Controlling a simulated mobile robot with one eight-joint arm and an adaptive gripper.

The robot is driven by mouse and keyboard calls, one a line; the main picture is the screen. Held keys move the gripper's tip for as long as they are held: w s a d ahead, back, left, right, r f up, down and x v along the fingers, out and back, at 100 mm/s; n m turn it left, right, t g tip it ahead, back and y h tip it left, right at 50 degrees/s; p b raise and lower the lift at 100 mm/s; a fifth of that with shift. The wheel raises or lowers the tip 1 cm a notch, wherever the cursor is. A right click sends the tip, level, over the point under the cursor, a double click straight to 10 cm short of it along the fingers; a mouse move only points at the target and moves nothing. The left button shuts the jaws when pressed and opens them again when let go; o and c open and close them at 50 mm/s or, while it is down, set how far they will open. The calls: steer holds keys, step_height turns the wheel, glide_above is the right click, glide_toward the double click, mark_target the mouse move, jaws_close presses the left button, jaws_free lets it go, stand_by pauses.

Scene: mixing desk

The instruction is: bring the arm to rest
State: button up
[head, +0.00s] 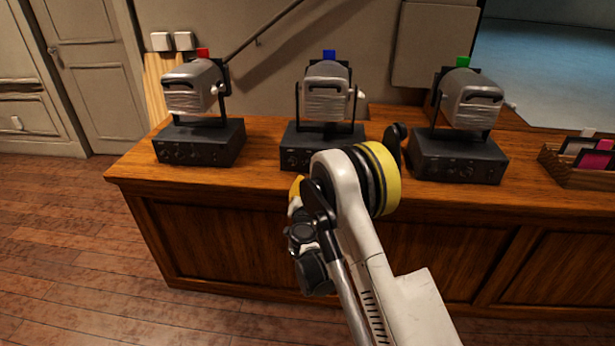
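My arm (372,245) rises from the bottom of the head view, folded in front of the wooden desk. Its white link leads up to a thick joint with a yellow band. From there darker parts hang down on the left. My gripper (314,272) seems to be the dark end of these parts, in front of the desk's front panel and below its top. Its fingers cannot be made out, so I cannot tell whether it is open or shut. Nothing held by it shows.
A wooden tray (577,176) with cards stands at right. The floor (75,240) at left is clear.

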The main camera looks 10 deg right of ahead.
steer(key=shift+s+a, duration=0.1)
steer(key=shift+s, duration=0.4)
steer(key=s+d+r+g+h, duration=0.1)
steer(key=s+d+r, duration=0.15)
steer(key=r, duration=0.25)
steer(key=s+d+r+g, duration=0.1)
steer(key=d+r, duration=0.2)
steer(key=r, duration=0.2)
steer(key=s+d+r+n+g, duration=0.1)
steer(key=s+r+g, duration=0.15)
steer(key=s, duration=0.35)
steer(key=s+d+r+n+g, duration=0.1)
steer(key=s+d+r, duration=0.1)
steer(key=s+r, duration=0.3)
steer(key=s+a+f+n+g+y, duration=0.1)
steer(key=s+a+n+g+y, duration=0.1)
steer(key=s, duration=1.2)
steer(key=s+a+f+n+g+y, duration=0.2)
steer(key=s+a+n+y, duration=0.1)
steer(key=s, duration=1.1)
steer(key=shift+a+f+n, duration=0.2)
steer(key=shift+a+n, duration=0.2)
steer(key=shift+n, duration=0.1)
